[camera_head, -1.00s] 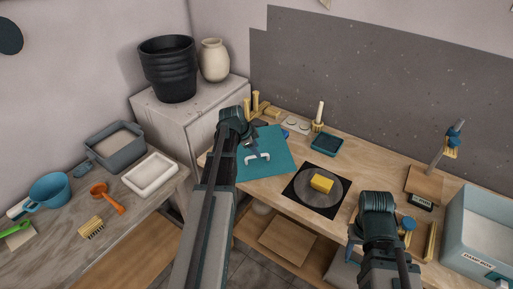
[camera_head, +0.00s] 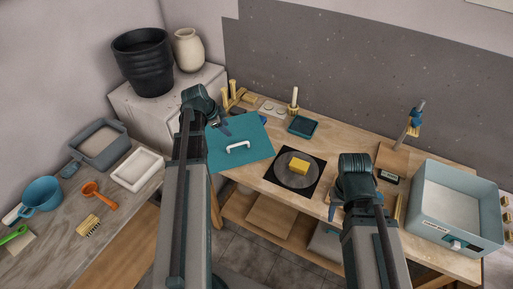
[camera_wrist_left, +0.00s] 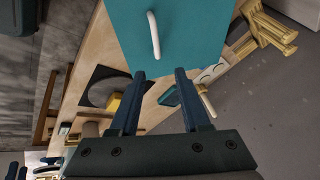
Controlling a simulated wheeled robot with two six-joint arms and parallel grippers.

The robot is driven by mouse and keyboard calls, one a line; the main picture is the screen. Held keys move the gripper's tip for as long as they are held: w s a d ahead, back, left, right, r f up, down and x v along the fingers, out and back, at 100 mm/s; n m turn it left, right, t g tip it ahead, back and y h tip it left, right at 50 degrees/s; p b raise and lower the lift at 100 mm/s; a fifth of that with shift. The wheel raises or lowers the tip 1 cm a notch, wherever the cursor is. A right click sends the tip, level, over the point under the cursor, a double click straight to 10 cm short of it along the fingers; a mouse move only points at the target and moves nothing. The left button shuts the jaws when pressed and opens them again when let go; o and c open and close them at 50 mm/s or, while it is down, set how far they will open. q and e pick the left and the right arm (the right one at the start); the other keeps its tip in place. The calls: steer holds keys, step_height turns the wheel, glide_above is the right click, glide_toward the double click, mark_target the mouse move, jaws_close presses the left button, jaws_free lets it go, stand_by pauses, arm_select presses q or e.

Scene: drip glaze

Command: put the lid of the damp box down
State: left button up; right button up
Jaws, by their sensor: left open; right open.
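The lid is a flat teal panel (camera_head: 257,139) with a white bar handle (camera_head: 238,147). It lies on the left end of the wooden workbench, handle up; it also shows in the left wrist view (camera_wrist_left: 195,35). The damp box (camera_head: 455,216) is a pale blue, open-topped box at the bench's right end. My left gripper (camera_head: 222,125) is open and empty, behind and left of the handle and apart from it. In the left wrist view its fingers (camera_wrist_left: 165,78) have nothing between them. My right gripper (camera_head: 354,203) is open at the bench's front, left of the damp box; its fingertips are partly hidden.
A yellow block (camera_head: 299,166) sits on a grey round plate (camera_head: 284,178) mid-bench. A small teal tray (camera_head: 303,126) and a candle-like white stick (camera_head: 294,97) stand behind. Wooden tools (camera_head: 232,92) are behind the lid. A side counter (camera_head: 125,203) with bowls is at left.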

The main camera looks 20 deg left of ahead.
arm_select(q)
steer(key=s+d+f+n+g, duration=0.1)
steer(key=s+d+g, duration=0.15)
steer(key=d, duration=0.85)
steer(key=s+d+f+n+g, duration=0.1)
steer(key=s+d+n, duration=0.15)
steer(key=d, duration=0.85)
steer(key=s+d+n+g+y, duration=0.2)
steer(key=s+d+n+y, duration=0.1)
steer(key=s+d, duration=0.9)
steer(key=shift+d, duration=0.45)
steer(key=shift+f, duration=0.2)
step_height(320, 180, down, 5)
steer(key=b, duration=0.4)
steer(key=shift+r+b, duration=0.2)
steer(key=shift+b, duration=0.2)
